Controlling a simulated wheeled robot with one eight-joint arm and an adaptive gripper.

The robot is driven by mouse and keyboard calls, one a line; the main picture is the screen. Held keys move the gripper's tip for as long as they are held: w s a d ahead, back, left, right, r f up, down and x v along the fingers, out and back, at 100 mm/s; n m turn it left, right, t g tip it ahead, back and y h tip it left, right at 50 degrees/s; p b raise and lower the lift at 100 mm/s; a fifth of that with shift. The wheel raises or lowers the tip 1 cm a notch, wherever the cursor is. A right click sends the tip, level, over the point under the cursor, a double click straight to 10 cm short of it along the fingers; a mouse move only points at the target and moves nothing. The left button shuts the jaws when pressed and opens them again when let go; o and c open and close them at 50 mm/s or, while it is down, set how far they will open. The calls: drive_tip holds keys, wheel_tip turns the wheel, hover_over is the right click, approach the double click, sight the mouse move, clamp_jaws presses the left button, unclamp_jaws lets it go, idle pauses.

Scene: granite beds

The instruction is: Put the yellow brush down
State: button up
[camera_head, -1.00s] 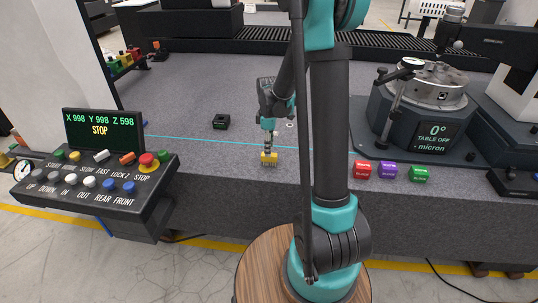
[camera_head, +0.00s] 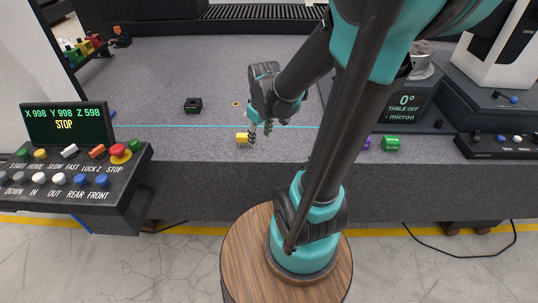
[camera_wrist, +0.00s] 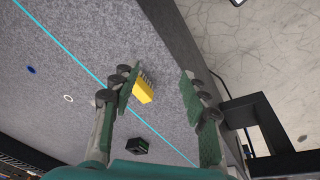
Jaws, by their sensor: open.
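The yellow brush (camera_head: 243,138) lies on its side on the grey granite bed (camera_head: 200,145), close to the bed's front edge. My gripper (camera_head: 260,128) is open just right of it in the head view. In the wrist view the brush (camera_wrist: 143,91) shows its yellow block and a row of bristles. There it appears between the two spread fingers of my gripper (camera_wrist: 160,82), much nearer the left finger, which partly covers it. I cannot tell whether that finger touches it.
A small black block (camera_head: 193,105) stands on the bed behind the brush. Green (camera_head: 392,143) and purple blocks lie to the right, before the rotary table (camera_head: 406,108). A button panel (camera_head: 80,170) is at left. Bare granite lies left of the brush.

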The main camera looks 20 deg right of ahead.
drive_tip(key=s+d+f+m+t, duration=0.1)
drive_tip(key=s+f+m, duration=0.2)
drive_tip(key=s+m, duration=0.2)
drive_tip(key=s, duration=0.3)
drive_tip(key=shift+t, duration=0.3)
idle(0.6)
drive_tip(key=shift+o, duration=0.6)
drive_tip(key=shift+w+r+m, duration=0.2)
drive_tip(key=shift+w+m, duration=0.05)
drive_tip(key=shift+m, duration=0.15)
wheel_tip(320, 180, up, 8)
drive_tip(key=m+g, duration=0.4)
drive_tip(key=m, duration=1.7)
hover_over(244, 135)
wheel_tip(244, 135, down, 17)
drive_tip(key=shift+r, duration=0.15)
drive_tip(key=shift+c, duration=0.2)
